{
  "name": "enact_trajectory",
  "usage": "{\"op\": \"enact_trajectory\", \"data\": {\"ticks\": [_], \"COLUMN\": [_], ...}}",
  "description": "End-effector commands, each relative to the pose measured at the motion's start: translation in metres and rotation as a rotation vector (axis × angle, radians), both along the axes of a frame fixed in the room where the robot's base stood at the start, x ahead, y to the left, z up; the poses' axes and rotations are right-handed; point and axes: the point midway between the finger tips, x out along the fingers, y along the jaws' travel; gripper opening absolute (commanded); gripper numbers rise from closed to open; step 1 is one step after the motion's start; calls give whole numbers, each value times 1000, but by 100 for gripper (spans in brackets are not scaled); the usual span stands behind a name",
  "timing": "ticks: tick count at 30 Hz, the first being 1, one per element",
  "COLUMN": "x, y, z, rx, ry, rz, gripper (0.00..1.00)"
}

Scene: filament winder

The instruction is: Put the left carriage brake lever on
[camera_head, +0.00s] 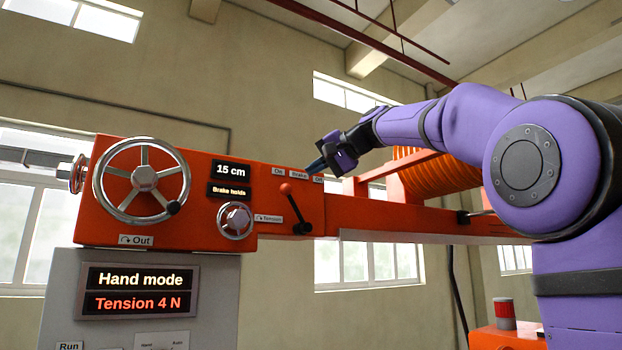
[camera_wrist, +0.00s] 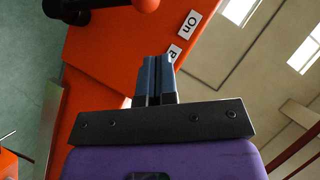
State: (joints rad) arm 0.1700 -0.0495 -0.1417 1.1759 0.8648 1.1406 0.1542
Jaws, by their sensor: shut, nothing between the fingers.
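The brake lever (camera_head: 294,208) is a black rod with a red ball knob (camera_head: 285,188) on the front of the orange carriage head (camera_head: 270,240). It leans to the left, with its knob below the "On" label (camera_head: 278,171), left of the "Brake" label (camera_head: 298,174) and "Off" label (camera_head: 318,179). My gripper (camera_head: 317,165) is shut and empty, beside the labels, up and right of the knob and apart from it. In the wrist view its blue fingers (camera_wrist: 156,64) are together, and the knob (camera_wrist: 146,4) is cut by the top edge.
A display (camera_head: 230,191) reads "Brake holds", below one reading "15 cm" (camera_head: 233,170). A chrome handwheel (camera_head: 142,180) and a small tension wheel (camera_head: 234,220) are left of the lever. A grey panel (camera_head: 138,291) shows "Hand mode" and "Tension 4 N". An orange spool (camera_head: 440,177) is behind my arm.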

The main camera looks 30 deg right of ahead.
Motion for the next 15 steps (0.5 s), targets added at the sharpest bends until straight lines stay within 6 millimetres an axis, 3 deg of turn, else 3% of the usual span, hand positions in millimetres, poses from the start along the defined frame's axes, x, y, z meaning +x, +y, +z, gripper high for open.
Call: {"op": "enact_trajectory", "data": {"ticks": [15], "x": [-63], "y": [-34], "z": [30], "rx": [-1], "ry": [-2], "rz": [-2], "gripper": [0]}}
